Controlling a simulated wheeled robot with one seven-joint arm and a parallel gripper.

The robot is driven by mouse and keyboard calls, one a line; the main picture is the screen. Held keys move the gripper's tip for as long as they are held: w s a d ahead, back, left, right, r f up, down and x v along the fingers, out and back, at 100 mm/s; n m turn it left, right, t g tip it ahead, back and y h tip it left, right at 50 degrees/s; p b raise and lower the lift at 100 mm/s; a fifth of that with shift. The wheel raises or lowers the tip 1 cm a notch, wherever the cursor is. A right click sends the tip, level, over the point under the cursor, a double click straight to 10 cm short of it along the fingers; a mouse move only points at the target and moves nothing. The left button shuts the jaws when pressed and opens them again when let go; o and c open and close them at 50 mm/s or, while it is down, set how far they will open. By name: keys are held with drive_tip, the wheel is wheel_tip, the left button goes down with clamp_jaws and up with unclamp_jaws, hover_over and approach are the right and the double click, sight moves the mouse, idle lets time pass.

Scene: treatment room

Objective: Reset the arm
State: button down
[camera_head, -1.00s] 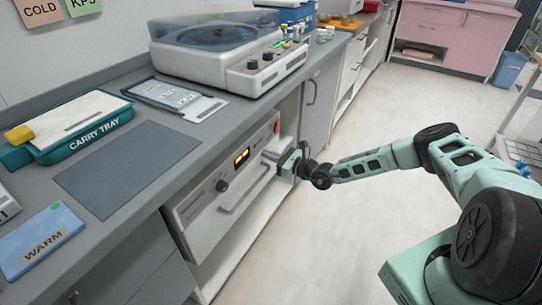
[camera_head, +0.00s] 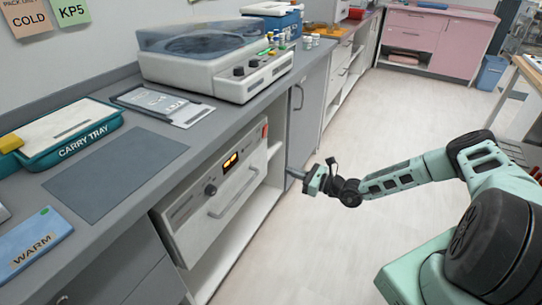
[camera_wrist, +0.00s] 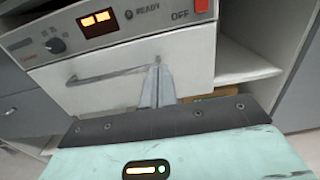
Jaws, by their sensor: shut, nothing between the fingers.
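My arm reaches in from the right in the head view. My gripper (camera_head: 291,173) is in the open air just right of the built-in drawer unit (camera_head: 190,222), below the counter edge. In the wrist view the two fingers (camera_wrist: 157,82) are together with nothing between them. They point toward the front of the unit, which has a handle (camera_wrist: 90,80), a dial and a lit orange display (camera_wrist: 97,22). The unit's front looks closed. My gripper appears apart from the handle.
The grey counter (camera_head: 225,110) holds a teal carry tray (camera_head: 70,150), a blue WARM pack (camera_head: 35,245), a flat grey mat (camera_head: 115,175) and a machine with a clear lid (camera_head: 215,65). An open shelf lies beside the unit. The pale floor (camera_head: 330,240) is clear.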

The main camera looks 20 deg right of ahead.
drive_tip(key=s+a+r+n+g+p, duration=0.2)
drive_tip(key=s+a+r+n+g, duration=0.65)
drive_tip(key=a+n, duration=0.2)
drive_tip(key=s+a+r+n+g+p, duration=0.1)
drive_tip(key=s+a+r+n+g, duration=0.7)
drive_tip(key=a+r+n, duration=0.25)
drive_tip(key=s+r+n+t+h+p, duration=0.1)
drive_tip(key=s+r+n+h, duration=0.4)
drive_tip(key=s, duration=0.5)
drive_tip(key=s+r+n+t+h+p, duration=0.1)
drive_tip(key=s+r+n+h+p, duration=0.1)
drive_tip(key=s+r+n+h, duration=0.3)
drive_tip(key=s+r+n, duration=0.4)
drive_tip(key=s+r, duration=0.1)
drive_tip(key=r, duration=0.1)
drive_tip(key=shift+s+d+n+h+p, duration=0.25)
drive_tip(key=shift+s+n+h+p, duration=0.05)
drive_tip(key=shift+s+n+h, duration=0.1)
drive_tip(key=shift+d+t, duration=0.1)
drive_tip(key=shift+t, duration=0.15)
